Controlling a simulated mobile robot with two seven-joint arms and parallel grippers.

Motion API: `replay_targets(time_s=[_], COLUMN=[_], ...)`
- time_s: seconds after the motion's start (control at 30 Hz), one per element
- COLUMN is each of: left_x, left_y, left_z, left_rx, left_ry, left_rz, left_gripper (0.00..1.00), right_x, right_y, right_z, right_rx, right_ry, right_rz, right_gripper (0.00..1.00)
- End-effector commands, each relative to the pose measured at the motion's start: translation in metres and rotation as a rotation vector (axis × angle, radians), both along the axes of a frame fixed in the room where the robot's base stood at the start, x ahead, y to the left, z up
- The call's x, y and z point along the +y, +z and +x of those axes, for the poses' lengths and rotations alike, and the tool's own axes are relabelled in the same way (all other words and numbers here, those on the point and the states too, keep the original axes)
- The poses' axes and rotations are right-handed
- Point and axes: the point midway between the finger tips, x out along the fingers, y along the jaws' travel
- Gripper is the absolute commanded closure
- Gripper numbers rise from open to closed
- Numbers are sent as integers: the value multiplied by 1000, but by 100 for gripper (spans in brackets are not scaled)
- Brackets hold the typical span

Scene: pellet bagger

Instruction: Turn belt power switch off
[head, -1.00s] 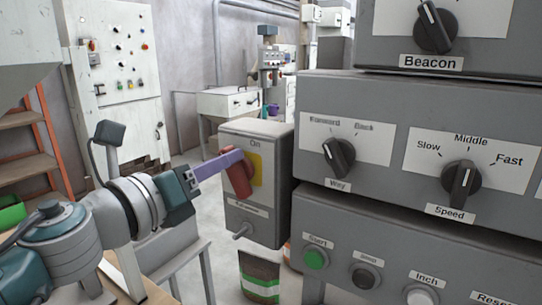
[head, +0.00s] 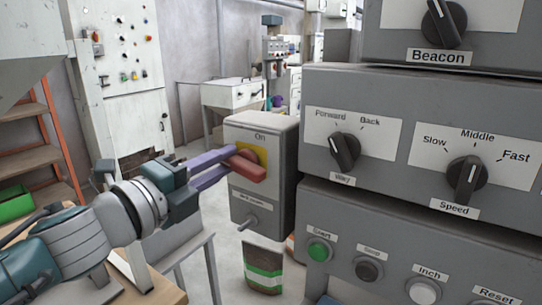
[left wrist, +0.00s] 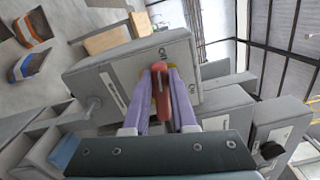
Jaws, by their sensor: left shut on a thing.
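The handle points right and slightly down in the head view. My left gripper (head: 230,160) has its two purple fingers shut on the handle, one on each side. In the left wrist view the red handle (left wrist: 161,95) sits between the fingers (left wrist: 160,80). My right gripper is not in view.
Grey control panels with the Way knob (head: 344,152), Speed knob (head: 467,181) and Beacon knob (head: 441,22) stand close to the right. A small toggle (head: 248,222) juts from the box below the switch.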

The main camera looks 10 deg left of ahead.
Motion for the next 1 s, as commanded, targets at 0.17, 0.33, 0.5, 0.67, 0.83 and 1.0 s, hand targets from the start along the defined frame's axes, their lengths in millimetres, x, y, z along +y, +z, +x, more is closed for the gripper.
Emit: replay_targets(time_s=[0.17,0.33,0.5,0.67,0.83,1.0], left_x=[-4,-4,-4,-5,-5,-6], left_y=[-7,-7,-7,-7,-6,-5], left_z=[-2,-2,-2,-2,-2,-2], left_rx=[43,64,73,75,75,73], left_ry=[-11,-10,-11,-12,-13,-14], left_rz=[-96,-158,-187,-199,-201,-201], left_gripper=[100,100,100,100,100,71], right_x=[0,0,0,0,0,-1], right_y=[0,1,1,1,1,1], right_z=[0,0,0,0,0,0], right_rx=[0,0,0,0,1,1], right_ry=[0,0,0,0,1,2], right_rz=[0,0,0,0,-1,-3], right_gripper=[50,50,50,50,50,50])
